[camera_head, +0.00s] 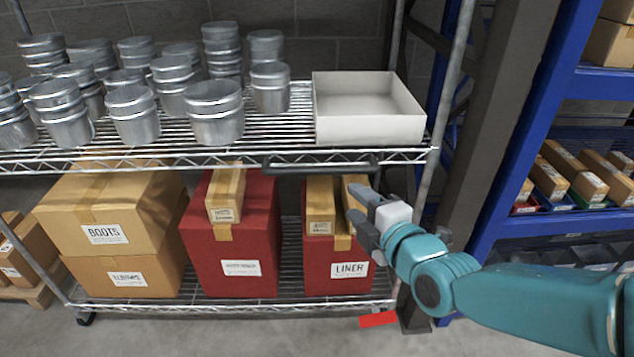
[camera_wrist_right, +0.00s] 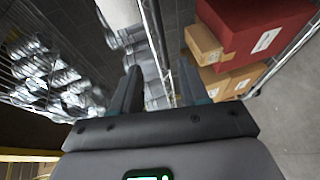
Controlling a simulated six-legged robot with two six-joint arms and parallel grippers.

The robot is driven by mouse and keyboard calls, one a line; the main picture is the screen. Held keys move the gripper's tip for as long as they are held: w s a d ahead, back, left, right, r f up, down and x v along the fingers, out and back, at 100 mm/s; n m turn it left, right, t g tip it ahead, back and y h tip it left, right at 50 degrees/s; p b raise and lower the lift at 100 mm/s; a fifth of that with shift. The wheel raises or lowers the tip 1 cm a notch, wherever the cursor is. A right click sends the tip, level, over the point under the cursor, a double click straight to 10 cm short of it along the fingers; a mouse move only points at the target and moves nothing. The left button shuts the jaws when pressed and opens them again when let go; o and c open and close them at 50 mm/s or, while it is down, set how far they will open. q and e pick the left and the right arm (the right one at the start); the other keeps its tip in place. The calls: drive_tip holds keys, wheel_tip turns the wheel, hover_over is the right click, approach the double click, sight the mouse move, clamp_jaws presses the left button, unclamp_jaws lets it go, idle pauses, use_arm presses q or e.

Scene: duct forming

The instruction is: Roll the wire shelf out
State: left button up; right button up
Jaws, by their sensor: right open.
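The wire shelf (camera_head: 215,157) is a silver wire rack deck holding metal cans and a white tray, seen across the head view. A dark handle bar (camera_head: 322,166) runs along the right part of its front edge. My right gripper (camera_head: 358,214) is open and empty, just below the right end of the handle and in front of the lower boxes. In the right wrist view, my gripper's two fingers (camera_wrist_right: 160,88) stand apart, with the shelf's front edge showing beyond them. Whether the handle lies between the fingers is unclear. My left gripper is not in view.
Several metal cans (camera_head: 214,112) and an empty white tray (camera_head: 368,108) stand on the shelf. Below are cardboard boxes (camera_head: 110,235) and red boxes (camera_head: 235,255). A blue rack (camera_head: 530,130) stands at the right.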

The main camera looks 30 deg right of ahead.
sight(322, 173)
drive_tip(key=b+x, duration=0.1)
drive_tip(key=x, duration=1.3)
drive_tip(key=shift+w+f, duration=0.25)
drive_tip(key=shift+w, duration=0.05)
drive_tip(key=shift+w+d, duration=0.15)
drive_tip(key=shift+w, duration=0.6)
clamp_jaws()
